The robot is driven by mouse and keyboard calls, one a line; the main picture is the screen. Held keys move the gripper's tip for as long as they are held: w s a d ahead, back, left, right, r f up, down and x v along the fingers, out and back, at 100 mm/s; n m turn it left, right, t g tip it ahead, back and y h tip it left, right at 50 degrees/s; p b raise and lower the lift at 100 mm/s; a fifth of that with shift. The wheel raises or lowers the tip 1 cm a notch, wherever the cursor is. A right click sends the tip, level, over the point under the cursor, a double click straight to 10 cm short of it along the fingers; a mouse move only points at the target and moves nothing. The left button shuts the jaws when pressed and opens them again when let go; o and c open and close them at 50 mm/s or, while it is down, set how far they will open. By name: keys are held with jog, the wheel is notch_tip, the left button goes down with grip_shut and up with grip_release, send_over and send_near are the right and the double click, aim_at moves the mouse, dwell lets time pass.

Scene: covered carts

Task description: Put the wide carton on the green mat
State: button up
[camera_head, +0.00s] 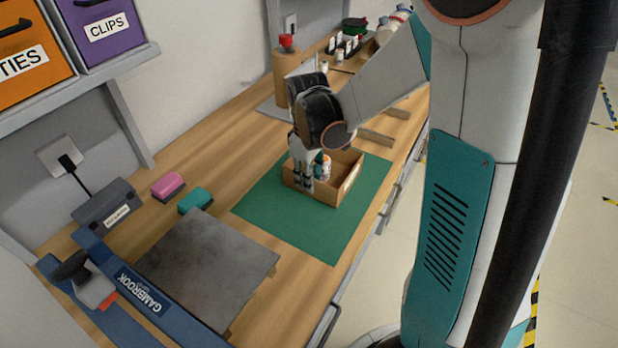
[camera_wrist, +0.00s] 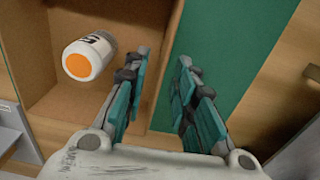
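The wide carton (camera_head: 350,180) is an open, low brown box standing on the green mat (camera_head: 285,228), towards its far part. A white bottle with an orange cap (camera_head: 325,166) is inside it. The bottle also shows in the wrist view (camera_wrist: 88,58), inside the carton (camera_wrist: 45,100), with the mat (camera_wrist: 215,45) beyond the wall. My gripper (camera_head: 302,184) is low at the carton's left end. In the wrist view my gripper (camera_wrist: 165,62) has its fingers apart, one on each side of a carton wall. Whether they touch the wall is unclear.
A grey plate (camera_head: 205,265), a teal block (camera_head: 195,200) and a pink block (camera_head: 168,186) lie left of the mat. A blue tool labelled GAMBROOK (camera_head: 145,295) is at the front left. A brown cylinder (camera_head: 287,75) stands behind. The mat's near part is clear.

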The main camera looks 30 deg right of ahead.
notch_tip(320, 180, up, 11)
jog(key=p, duration=0.3)
jog(key=s+a+r+m+t, duration=0.3)
jog(key=s, duration=0.4)
jog(key=s+a+r+m+t, duration=0.3)
jog(key=s+r+t, duration=0.1)
jog(key=s, duration=0.4)
jog(key=shift+r+m, duration=0.2)
jog(key=shift+m, duration=0.2)
jog(key=shift+f, duration=0.25)
dwell(0.5)
